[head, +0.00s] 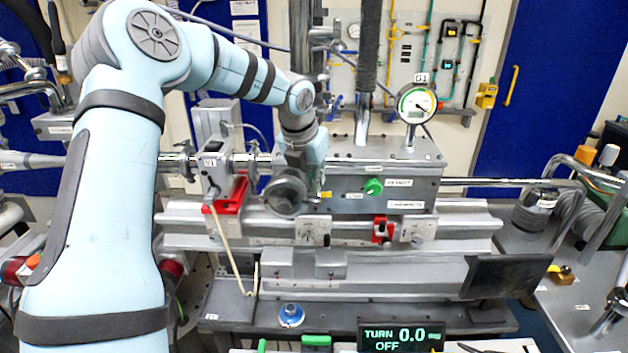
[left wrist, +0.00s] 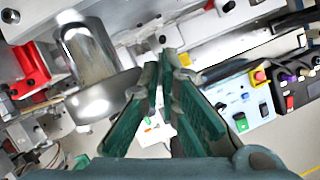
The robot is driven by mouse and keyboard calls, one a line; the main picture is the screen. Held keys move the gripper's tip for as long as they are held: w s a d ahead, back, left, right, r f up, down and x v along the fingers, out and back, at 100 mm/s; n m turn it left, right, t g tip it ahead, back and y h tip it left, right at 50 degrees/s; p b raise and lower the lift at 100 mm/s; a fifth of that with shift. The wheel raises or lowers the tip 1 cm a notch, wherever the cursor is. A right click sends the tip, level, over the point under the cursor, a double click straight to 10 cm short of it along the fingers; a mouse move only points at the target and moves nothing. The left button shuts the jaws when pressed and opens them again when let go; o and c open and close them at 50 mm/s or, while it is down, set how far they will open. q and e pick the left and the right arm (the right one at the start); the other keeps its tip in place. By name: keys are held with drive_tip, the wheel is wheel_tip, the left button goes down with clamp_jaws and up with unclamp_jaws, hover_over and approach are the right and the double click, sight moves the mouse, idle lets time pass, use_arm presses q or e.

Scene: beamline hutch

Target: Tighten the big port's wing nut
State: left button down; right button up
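The big port is a shiny metal cylinder (left wrist: 88,55) with a round flange, left of my fingers in the left wrist view. In the head view its round end (head: 285,192) shows on the front of the grey chamber, beside my left gripper (head: 318,180). In the left wrist view my left gripper (left wrist: 158,68) has its green fingers close together at the tips, with a narrow gap. Small grey metal parts lie near the tips. I cannot make out the wing nut, or whether the fingers touch it. My right gripper is not in view.
The grey chamber (head: 350,184) carries a dial gauge (head: 417,104) and a green knob (head: 374,186). A red bracket (head: 231,197) is left of the port. A display (head: 400,337) below reads TURN 0.0, OFF. A blue-capped round item (head: 291,314) sits on the lower shelf.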

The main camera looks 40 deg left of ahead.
use_arm(q)
drive_tip(key=shift+f, duration=0.15)
drive_tip(key=shift+m, duration=0.3)
drive_tip(key=m+p, duration=0.1)
drive_tip(key=m, duration=0.1)
drive_tip(key=m+h+p, duration=0.1)
drive_tip(key=shift+a+m+h+p, duration=0.15)
drive_tip(key=shift+m+h+p, duration=0.15)
drive_tip(key=shift+m, duration=0.1)
drive_tip(key=shift+a+m+h, duration=0.1)
drive_tip(key=shift+m+h, duration=0.4)
drive_tip(key=shift+m, duration=0.7)
drive_tip(key=shift+m+g+h, duration=0.3)
drive_tip(key=shift+m+h, duration=0.1)
drive_tip(key=shift+m, duration=0.8)
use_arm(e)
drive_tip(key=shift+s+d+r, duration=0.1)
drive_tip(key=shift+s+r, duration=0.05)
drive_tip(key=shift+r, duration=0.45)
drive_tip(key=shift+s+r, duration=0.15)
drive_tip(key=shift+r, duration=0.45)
